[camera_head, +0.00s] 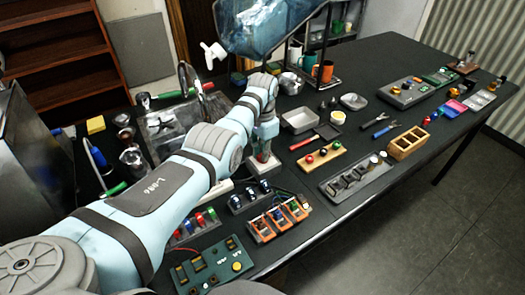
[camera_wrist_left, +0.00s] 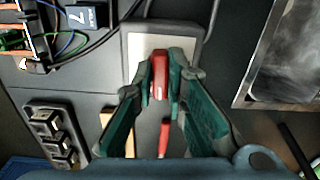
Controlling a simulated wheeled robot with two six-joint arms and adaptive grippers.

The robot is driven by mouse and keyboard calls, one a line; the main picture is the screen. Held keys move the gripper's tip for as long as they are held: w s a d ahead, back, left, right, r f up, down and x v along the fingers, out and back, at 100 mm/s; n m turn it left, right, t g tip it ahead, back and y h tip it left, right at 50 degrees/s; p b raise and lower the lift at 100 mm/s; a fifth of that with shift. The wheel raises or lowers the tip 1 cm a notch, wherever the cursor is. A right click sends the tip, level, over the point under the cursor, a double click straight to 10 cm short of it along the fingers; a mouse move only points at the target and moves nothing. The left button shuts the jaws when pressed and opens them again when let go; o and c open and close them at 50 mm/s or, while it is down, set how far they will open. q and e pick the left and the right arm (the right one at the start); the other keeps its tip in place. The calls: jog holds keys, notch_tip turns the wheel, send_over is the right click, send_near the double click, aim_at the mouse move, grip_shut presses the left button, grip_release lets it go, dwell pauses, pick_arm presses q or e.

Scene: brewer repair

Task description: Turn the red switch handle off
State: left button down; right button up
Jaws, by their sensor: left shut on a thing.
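The red switch handle (camera_wrist_left: 159,76) stands up between the green fingers of my left gripper (camera_wrist_left: 160,88) in the left wrist view. The fingers are closed on it from both sides. Its pale, grey-edged base (camera_wrist_left: 187,42) lies flat on the dark table. In the head view my left gripper (camera_head: 264,147) points down over the switch base (camera_head: 264,168), and its fingers hide most of the handle. My right gripper is not in view.
Near the switch are a row of dark knobs (camera_head: 249,197), an orange wired module (camera_head: 279,220) and a green panel (camera_head: 211,267). A metal sink (camera_head: 172,127) is to the left. A grey tray (camera_head: 300,120) lies to the right.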

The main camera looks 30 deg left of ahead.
pick_arm(q)
jog(key=n+p, duration=0.1)
jog(key=n, duration=0.2)
jog(key=shift+d+r, duration=0.1)
jog(key=shift+r, duration=0.05)
jog(key=n, duration=0.4)
jog(key=shift+w+n+p, duration=0.1)
jog(key=shift+n+p, duration=0.2)
jog(key=shift+p, duration=0.05)
jog(key=n, duration=0.4)
jog(key=shift+w+n, duration=0.1)
jog(key=shift+n, duration=2.7)
jog(key=c, duration=1.7)
grip_release()
jog(key=shift+o, duration=0.5)
